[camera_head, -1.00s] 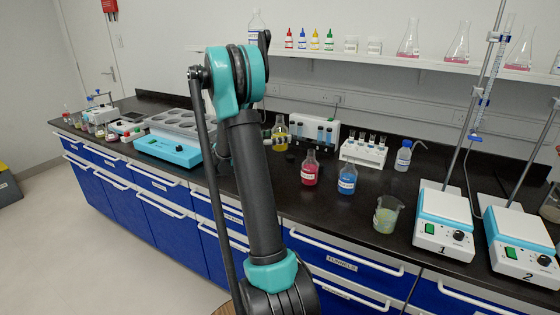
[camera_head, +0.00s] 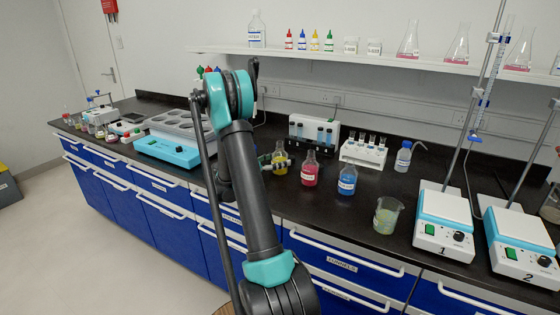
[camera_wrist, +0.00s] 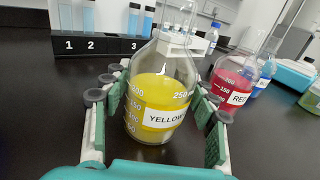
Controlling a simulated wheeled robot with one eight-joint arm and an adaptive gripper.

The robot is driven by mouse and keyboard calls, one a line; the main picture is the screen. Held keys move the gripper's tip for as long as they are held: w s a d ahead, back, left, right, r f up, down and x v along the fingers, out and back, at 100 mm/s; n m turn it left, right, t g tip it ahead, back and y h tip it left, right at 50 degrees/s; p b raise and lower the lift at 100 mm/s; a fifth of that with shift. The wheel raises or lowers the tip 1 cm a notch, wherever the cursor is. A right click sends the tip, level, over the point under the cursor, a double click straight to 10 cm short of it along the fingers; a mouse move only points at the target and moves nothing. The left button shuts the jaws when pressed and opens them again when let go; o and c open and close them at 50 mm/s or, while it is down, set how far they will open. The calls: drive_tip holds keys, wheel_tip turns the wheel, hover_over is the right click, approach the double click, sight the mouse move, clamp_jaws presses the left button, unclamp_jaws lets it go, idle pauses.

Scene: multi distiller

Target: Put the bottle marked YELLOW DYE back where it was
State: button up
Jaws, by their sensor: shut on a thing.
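The YELLOW DYE bottle (camera_head: 280,158) is a clear flask with yellow liquid, left of the red one in the head view. In the wrist view the bottle (camera_wrist: 160,100) stands upright between my fingers, its label reading "YELLOW" and the rest cut off. My gripper (camera_head: 283,164) is shut on it; in the wrist view the green-padded fingers (camera_wrist: 160,118) lie along both its sides. Its base is at or very near the black bench top; I cannot tell whether it touches.
The red bottle (camera_head: 309,170) and blue bottle (camera_head: 347,180) stand to its right on the bench (camera_head: 330,215). A numbered tube rack (camera_head: 314,130) is behind. A beaker (camera_head: 386,215) and hotplate 1 (camera_head: 443,216) stand further right. Bare bench lies in front of the bottles.

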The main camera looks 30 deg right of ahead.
drive_tip(key=shift+f, duration=0.1)
drive_tip(key=o, duration=1.5)
drive_tip(key=shift+o, duration=0.2)
drive_tip(key=a, duration=1.2)
drive_tip(key=shift+w, duration=0.35)
